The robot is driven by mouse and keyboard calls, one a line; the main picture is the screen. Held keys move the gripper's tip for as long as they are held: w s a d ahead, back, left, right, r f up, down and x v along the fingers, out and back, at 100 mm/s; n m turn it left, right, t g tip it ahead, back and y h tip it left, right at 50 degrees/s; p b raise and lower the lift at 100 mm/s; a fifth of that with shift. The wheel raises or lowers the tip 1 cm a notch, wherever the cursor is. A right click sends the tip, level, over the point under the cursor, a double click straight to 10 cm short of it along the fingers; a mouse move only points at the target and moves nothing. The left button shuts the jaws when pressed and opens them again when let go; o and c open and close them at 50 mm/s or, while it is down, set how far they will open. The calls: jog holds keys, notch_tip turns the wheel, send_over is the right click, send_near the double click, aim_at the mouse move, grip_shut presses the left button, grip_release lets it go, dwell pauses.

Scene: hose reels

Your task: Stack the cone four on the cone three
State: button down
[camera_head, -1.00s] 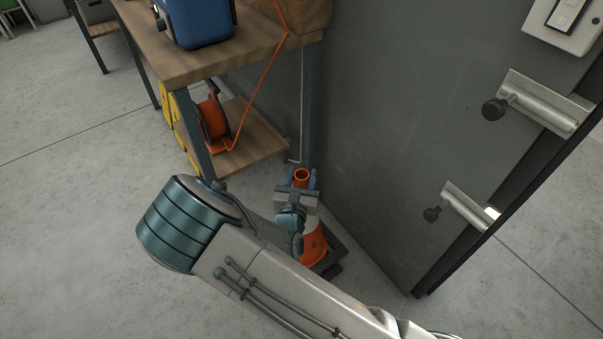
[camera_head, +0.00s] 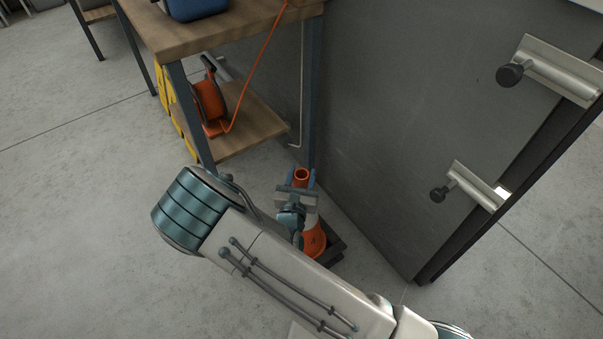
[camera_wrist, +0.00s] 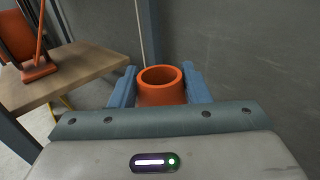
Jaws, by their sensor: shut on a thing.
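An orange cone with a white band (camera_head: 314,240) stands upright on the floor in a dark square base, between the workbench and the grey panel. My gripper (camera_head: 301,180) is shut on the cone's narrow orange top. In the wrist view the open orange tip of the cone (camera_wrist: 161,85) sits between the two blue fingers of my gripper (camera_wrist: 160,88). My wrist and arm hide the cone's left side and part of its middle. I cannot tell whether this is one cone or a stack, nor which cone number it is.
A wooden workbench (camera_head: 225,35) with a lower shelf (camera_head: 245,130) stands at left, holding an orange hose reel (camera_head: 208,103). A grey panel (camera_head: 400,120) with protruding handles (camera_head: 470,190) rises close on the right. Open floor (camera_head: 80,230) lies at left.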

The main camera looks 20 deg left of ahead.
jog(key=shift+f+b, duration=1.3)
jog(key=shift+f, duration=1.25)
jog(key=c, duration=0.7)
grip_release()
jog(key=shift+d, duration=0.1)
jog(key=s+d+p, duration=0.1)
jog(key=s+p, duration=0.2)
jog(key=s, duration=1)
jog(key=shift+s, duration=0.4)
jog(key=shift+w, duration=0.1)
